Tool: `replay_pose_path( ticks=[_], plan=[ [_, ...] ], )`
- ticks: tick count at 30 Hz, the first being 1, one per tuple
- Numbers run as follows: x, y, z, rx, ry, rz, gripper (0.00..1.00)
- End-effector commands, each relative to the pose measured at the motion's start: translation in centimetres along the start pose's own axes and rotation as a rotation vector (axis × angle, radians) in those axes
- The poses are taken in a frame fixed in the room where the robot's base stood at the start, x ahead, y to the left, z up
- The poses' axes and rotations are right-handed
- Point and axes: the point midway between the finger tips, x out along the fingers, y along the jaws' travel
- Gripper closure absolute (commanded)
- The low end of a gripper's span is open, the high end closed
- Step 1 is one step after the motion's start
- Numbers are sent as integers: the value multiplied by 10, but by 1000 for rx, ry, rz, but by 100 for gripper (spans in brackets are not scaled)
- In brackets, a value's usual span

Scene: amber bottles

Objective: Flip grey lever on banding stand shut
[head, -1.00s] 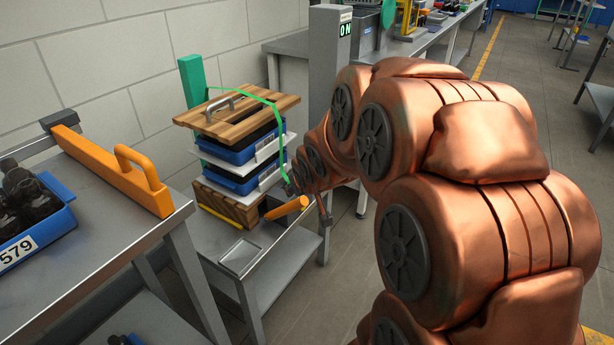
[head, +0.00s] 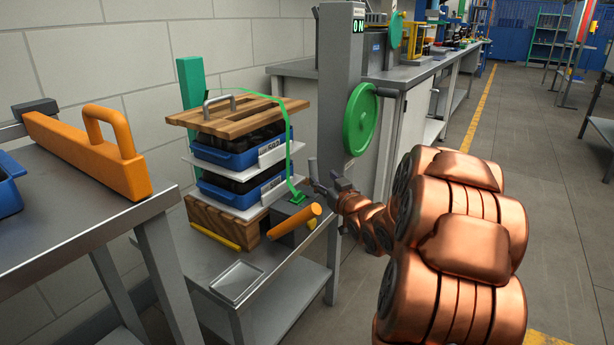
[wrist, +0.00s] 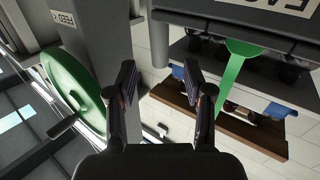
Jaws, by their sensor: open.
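The banding stand is a grey metal table (head: 262,318) bearing a stack of blue crates of dark bottles (head: 225,152) between wooden boards. A green strap (head: 289,160) loops over the stack and down to a dark block by an orange handle (head: 293,221). I cannot clearly pick out the grey lever; the area by that block is small and partly behind my gripper. My gripper (head: 321,177) is to the right of the strap's lower end, beside the grey post. In the wrist view my gripper (wrist: 160,76) is open, with nothing between its fingers.
A grey post (head: 338,90) with an "ON" display and a green wheel (head: 360,119) stands close behind my gripper; the wheel (wrist: 75,88) also shows in the wrist view. A steel table (head: 70,215) with an orange-handled bar is at the left. Floor at the right is clear.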

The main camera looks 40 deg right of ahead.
Motion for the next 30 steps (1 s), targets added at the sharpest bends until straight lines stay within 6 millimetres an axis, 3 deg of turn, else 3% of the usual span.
replay_pose_path(
  ticks=[5,19,30],
  plan=[
    [8,0,0,1,10,-2,48],
    [64,1,0,0,9,-1,48],
    [78,1,-1,0,8,-1,48]
  ],
)
